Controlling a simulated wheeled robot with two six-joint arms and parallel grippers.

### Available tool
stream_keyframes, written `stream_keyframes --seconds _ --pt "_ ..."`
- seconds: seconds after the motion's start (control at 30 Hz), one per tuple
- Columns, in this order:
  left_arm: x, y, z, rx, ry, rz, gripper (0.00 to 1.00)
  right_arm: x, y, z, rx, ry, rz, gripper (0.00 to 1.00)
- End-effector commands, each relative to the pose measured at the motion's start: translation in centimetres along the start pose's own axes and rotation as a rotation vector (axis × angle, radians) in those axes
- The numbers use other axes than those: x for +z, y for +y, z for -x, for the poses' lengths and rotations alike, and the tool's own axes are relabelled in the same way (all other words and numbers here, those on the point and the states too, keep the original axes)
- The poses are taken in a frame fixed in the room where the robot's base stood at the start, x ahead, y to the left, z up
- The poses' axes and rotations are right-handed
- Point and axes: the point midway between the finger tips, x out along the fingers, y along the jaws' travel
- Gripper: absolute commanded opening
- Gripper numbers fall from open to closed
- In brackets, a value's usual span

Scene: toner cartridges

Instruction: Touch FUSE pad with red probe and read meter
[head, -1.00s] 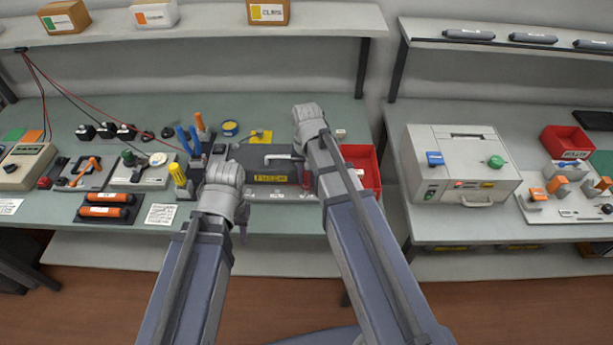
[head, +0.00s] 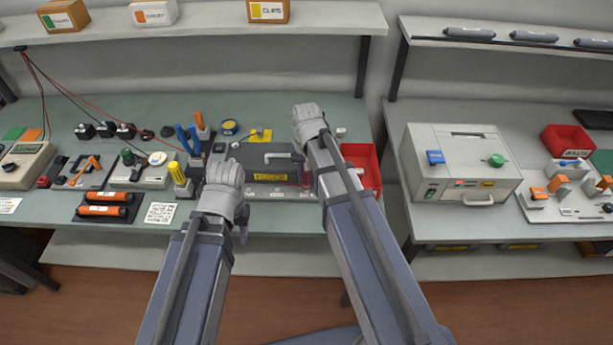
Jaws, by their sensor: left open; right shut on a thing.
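The meter (head: 25,165) sits at the left end of the left bench, partly cut off by the picture edge; its reading is too small to make out. A dark grey cartridge unit (head: 250,158) with a yellow label (head: 268,177) lies mid-bench; I cannot make out a FUSE pad. My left gripper (head: 225,178) is open in front of the unit's left end, its fingers mostly hidden. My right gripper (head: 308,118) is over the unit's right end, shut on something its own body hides. The red probe is not clearly visible; a small red upright piece (head: 306,178) shows beside my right arm.
Red and black leads (head: 42,92) hang from a hook under the shelf and run across the bench. A red bin (head: 361,160) stands just right of my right arm. Tools with blue and yellow handles (head: 183,140) stand left of the unit. A grey box machine (head: 460,165) is on the right bench.

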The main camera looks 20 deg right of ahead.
Motion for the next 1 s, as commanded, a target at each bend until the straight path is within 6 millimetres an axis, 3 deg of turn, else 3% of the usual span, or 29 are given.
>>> stream_keyframes --seconds 0.37,1.0 --pt "0.0 0.0 0.3 0.0 0.0 0.0 0.42 0.1 0.0 0.3 0.0 -0.003 0.0 0.0" --pt "0.3 -0.5 5.1 0.0 0.0 0.0 0.42 0.0 0.0 5.1 0.0 -0.001 0.0 0.0"
